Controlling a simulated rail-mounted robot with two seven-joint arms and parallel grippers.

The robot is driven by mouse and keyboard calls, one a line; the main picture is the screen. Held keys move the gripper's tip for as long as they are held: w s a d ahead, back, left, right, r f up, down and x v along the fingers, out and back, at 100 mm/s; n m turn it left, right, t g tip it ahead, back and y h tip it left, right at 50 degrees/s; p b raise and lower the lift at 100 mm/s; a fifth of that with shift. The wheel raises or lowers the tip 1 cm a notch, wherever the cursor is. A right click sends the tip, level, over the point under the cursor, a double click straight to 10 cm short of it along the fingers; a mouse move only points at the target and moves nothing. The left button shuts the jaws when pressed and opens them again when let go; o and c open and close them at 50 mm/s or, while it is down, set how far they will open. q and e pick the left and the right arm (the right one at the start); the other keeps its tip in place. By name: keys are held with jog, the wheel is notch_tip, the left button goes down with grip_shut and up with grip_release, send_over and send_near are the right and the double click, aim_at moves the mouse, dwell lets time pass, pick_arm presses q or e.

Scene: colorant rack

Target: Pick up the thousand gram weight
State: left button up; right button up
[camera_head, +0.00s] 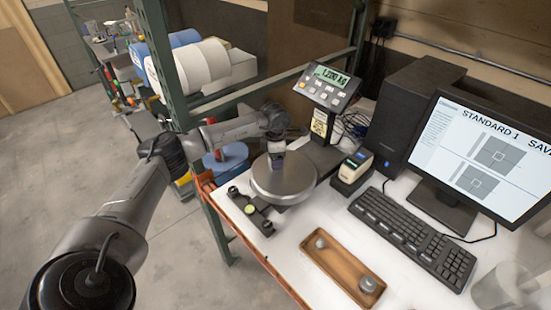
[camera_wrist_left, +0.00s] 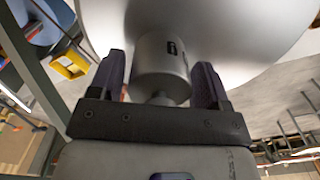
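A silver cylindrical weight (camera_wrist_left: 162,62) with a narrower knob and a small dark marking stands on the round metal scale pan (camera_head: 284,180). I cannot read the marking, so whether it is the thousand gram weight is not clear. My left gripper (camera_head: 277,160) is over the pan, pointing down at the weight. In the left wrist view its two dark fingers (camera_wrist_left: 160,82) are apart, one on each side of the weight, with a visible gap at the left finger. In the head view the gripper mostly hides this weight. My right gripper is out of view.
The scale display (camera_head: 328,82) stands behind the pan. A wooden tray (camera_head: 338,262) with two smaller metal weights lies in front. A small label device (camera_head: 352,171), keyboard (camera_head: 412,235) and monitor (camera_head: 485,150) fill the right.

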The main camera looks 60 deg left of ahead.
pick_arm(q)
jog(key=shift+r, duration=0.1)
grip_shut()
dwell(0.4)
